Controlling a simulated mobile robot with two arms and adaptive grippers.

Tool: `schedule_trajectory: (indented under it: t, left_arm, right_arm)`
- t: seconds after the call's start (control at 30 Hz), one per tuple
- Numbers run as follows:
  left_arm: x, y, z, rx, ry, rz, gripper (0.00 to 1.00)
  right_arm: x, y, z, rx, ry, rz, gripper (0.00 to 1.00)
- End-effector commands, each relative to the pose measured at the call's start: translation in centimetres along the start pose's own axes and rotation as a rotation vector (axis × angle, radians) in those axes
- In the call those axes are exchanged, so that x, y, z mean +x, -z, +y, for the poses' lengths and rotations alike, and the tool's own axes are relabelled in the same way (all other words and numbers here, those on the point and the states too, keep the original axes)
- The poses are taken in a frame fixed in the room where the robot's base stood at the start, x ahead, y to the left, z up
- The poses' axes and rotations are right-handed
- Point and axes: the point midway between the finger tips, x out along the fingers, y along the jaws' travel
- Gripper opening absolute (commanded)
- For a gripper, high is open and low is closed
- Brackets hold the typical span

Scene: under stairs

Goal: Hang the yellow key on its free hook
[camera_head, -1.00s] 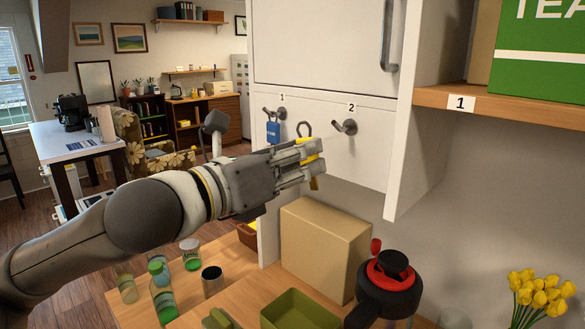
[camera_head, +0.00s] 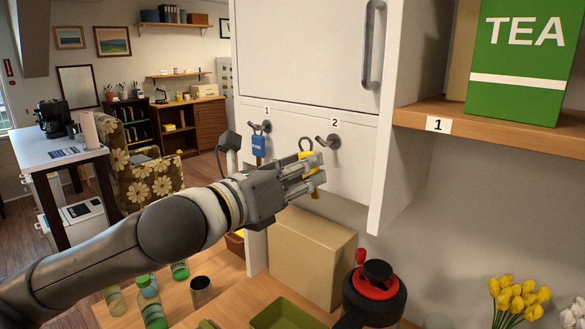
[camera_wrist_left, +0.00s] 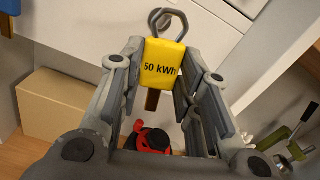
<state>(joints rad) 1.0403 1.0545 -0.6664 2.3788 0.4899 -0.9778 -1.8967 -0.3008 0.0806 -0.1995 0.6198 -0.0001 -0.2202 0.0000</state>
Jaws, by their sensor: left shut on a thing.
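My left gripper (camera_head: 303,174) is shut on the yellow key tag in front of the white cabinet panel. In the left wrist view the yellow tag (camera_wrist_left: 163,60), marked "50 kWh", sits between the fingertips (camera_wrist_left: 160,75), with a metal ring (camera_wrist_left: 168,20) above it and a brown piece below. In the head view the ring (camera_head: 306,145) stands just left of hook 2 (camera_head: 328,141), which carries nothing. I cannot tell the depth gap between ring and hook. Hook 1 (camera_head: 261,127) holds a blue tag (camera_head: 259,146). My right gripper is not in view.
A shelf (camera_head: 480,127) with a green tea box (camera_head: 519,60) juts out at right.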

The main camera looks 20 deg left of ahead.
Motion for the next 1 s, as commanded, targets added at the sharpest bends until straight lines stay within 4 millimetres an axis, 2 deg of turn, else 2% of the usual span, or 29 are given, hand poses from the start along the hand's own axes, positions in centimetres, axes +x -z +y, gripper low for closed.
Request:
schedule_trajectory:
  t: [0.6,1.0]
  left_arm:
    - [4.4,0.3,0.1,-0.001,0.0,0.002,0.0]
    - [5.7,1.3,0.4,0.001,-0.001,0.0,0.0]
  right_arm:
    - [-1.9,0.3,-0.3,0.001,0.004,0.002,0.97]
    - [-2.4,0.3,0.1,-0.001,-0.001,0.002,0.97]
